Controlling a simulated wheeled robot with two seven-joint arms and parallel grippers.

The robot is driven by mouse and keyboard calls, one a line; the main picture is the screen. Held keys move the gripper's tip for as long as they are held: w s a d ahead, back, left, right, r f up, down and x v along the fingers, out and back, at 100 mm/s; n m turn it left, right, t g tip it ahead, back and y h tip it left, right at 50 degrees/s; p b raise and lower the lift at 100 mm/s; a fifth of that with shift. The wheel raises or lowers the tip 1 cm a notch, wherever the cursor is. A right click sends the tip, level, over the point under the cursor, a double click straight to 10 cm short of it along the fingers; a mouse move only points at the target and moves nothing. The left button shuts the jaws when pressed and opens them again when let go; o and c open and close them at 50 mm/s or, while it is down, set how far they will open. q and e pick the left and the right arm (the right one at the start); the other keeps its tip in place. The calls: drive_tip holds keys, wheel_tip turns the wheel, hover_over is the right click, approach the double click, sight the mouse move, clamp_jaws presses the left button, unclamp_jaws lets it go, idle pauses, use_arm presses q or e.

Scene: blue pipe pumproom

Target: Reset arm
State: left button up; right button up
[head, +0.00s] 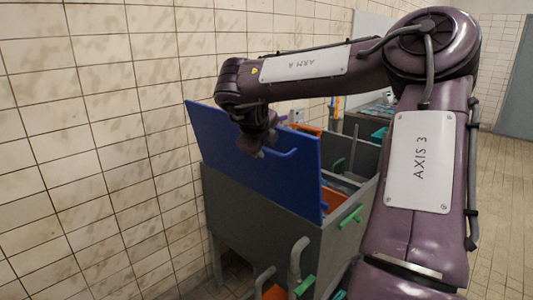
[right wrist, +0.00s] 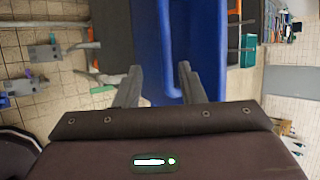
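My right arm reaches from the lower right across to a raised blue lid (head: 255,155) on a grey bin. My right gripper (head: 262,143) is in front of the lid, beside its blue bar handle (head: 287,153). In the right wrist view the two fingers (right wrist: 158,78) are apart, with nothing seen held between them. The blue lid (right wrist: 205,45) and its handle (right wrist: 167,45) show just beyond the fingertips. I cannot tell whether a finger touches the handle. My left gripper is not in view.
The grey bin (head: 265,220) stands against a tiled wall (head: 90,130), with green handles (head: 350,216) on its front edge. Grey pipes (head: 297,258) rise at its foot. A worktop with items lies behind, partly hidden by my arm. Tiled floor (head: 500,200) is free at right.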

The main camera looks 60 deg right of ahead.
drive_tip(key=shift+s+a+r, duration=0.15)
drive_tip(key=shift+a+r, duration=0.2)
idle(0.4)
